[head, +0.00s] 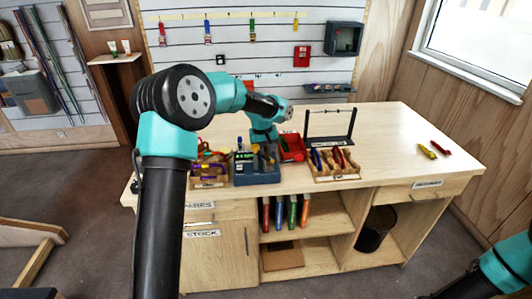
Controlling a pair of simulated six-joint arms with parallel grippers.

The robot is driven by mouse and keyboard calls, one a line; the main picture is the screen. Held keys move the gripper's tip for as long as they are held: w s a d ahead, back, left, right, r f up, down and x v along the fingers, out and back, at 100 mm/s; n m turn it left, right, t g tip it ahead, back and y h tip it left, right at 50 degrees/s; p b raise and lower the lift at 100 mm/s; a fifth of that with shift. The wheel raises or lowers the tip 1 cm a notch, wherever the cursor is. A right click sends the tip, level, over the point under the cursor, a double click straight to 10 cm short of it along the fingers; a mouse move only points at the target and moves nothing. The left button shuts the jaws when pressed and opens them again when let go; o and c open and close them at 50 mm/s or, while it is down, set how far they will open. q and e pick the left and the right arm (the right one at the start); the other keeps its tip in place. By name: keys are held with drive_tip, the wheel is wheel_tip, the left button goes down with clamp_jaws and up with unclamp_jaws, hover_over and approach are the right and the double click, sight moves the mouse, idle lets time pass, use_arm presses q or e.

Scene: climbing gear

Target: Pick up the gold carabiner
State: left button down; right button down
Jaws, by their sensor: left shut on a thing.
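My left gripper (268,148) points down at the dark blue-grey holder (257,176) on the bench. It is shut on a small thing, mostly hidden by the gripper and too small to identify. I cannot tell whether that is the gold carabiner. A small yellow piece (427,151) lies on the right of the bench, far from the gripper; its exact shape is unclear. Part of my right arm (508,268) shows at the lower right, with its gripper outside the view.
Wooden trays with coloured gear stand left (209,183) and right (334,178) of the holder. A red bin (292,148) and a dark rack (329,140) stand behind. A red piece (441,148) lies at the right. The bench top (395,125) between is clear.

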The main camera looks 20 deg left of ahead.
idle(0.4)
use_arm(q)
wheel_tip(320, 180, up, 10)
idle(0.6)
drive_tip(key=c, duration=1.8)
unclamp_jaws()
clamp_jaws()
drive_tip(key=shift+w, duration=0.1)
